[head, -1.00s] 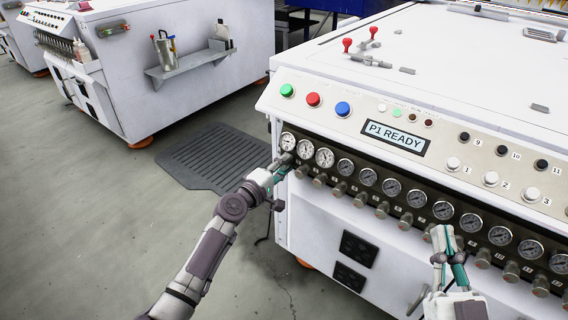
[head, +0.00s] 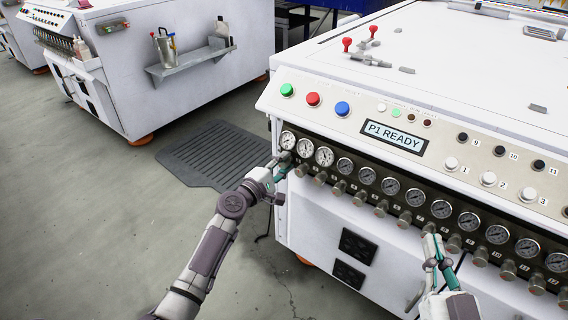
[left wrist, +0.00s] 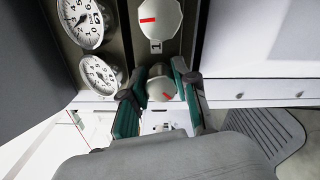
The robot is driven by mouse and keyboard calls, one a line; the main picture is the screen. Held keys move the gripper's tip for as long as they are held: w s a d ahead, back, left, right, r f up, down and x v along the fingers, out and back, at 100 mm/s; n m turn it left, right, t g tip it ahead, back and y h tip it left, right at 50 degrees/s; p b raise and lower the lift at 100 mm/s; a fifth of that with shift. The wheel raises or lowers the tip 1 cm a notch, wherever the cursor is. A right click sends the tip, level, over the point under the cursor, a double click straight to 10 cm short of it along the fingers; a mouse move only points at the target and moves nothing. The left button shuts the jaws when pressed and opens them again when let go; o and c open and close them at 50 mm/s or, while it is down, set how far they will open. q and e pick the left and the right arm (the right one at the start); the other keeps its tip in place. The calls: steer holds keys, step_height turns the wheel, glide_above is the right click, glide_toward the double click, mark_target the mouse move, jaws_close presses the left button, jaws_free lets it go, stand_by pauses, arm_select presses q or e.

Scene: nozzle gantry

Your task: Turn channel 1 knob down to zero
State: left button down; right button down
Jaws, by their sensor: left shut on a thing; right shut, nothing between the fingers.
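My left gripper (head: 284,161) is at the left end of the knob row, below the leftmost gauge (head: 288,140). In the left wrist view its teal-lined fingers are shut on the sides of the end knob (left wrist: 161,86), whose red mark is tilted. The neighbouring knob (left wrist: 160,18) is free, with its red mark closer to level. A label "1" (left wrist: 155,46) sits between these two knobs; which one it belongs to is unclear. The end gauge (left wrist: 98,75) shows beside the held knob; its reading is unclear. My right gripper (head: 434,242) is shut and empty before the row.
More gauges (head: 391,186) and knobs (head: 360,199) run rightward along the white machine. Above are coloured buttons (head: 313,99) and a "P1 READY" display (head: 395,138). A dark floor mat (head: 213,153) and another machine (head: 200,85) lie to the left, with open floor between.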

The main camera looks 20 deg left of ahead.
arm_select(q)
steer(key=c, duration=1.1)
jaws_free()
steer(key=shift+a, duration=0.1)
steer(key=shift+c, duration=0.2)
steer(key=v, duration=1.2)
